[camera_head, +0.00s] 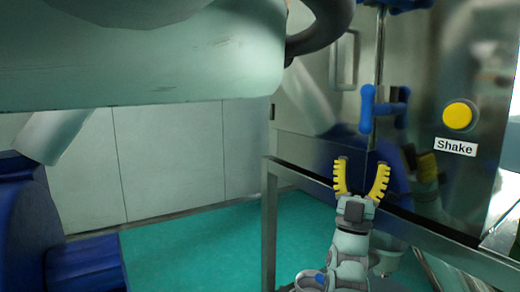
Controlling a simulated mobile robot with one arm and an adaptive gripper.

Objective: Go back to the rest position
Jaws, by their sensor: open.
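My gripper (361,180) has two yellow ribbed fingers spread apart, pointing up, with nothing between them. It is at the lower right of the head view, on my grey arm. The steel panel of the machine stands behind it and carries a faint reflection of the fingers. A yellow button (459,116) with a "Shake" label (455,147) under it is on that panel, to the upper right of the gripper and apart from it.
A blue handle (368,109) on a steel rod is just above the gripper. A steel frame (269,220) runs beside and below the panel. A large pale machine body (150,70) overhangs at upper left. A blue object (85,265) is at lower left. Green floor (200,250) is bare between.

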